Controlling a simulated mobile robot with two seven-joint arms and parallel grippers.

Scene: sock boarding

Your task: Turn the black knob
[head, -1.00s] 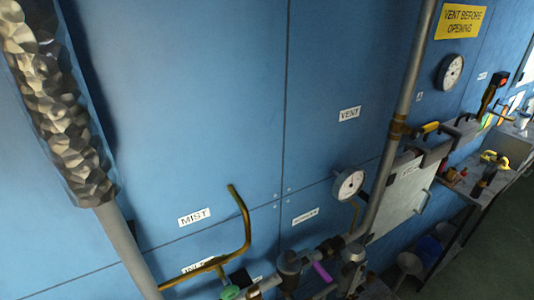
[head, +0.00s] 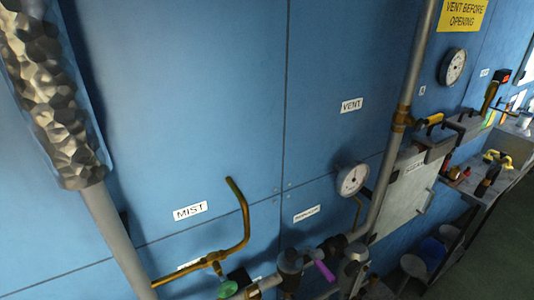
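I cannot clearly pick out a black knob in the head view. Along the low pipework at the bottom centre there are dark fittings, one a dark valve body (head: 290,262), but none shows plainly as a knob. A green round handwheel (head: 228,289) and a purple lever (head: 325,271) sit on the same pipework. Neither of my grippers is in view.
A blue panelled wall (head: 200,110) fills most of the view. A wrapped pipe (head: 50,100) runs down the left, a grey pipe (head: 414,65) at centre right. A gauge (head: 352,180) stands above the pipework. A bench (head: 470,200) with small items and buckets (head: 412,266) are at right.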

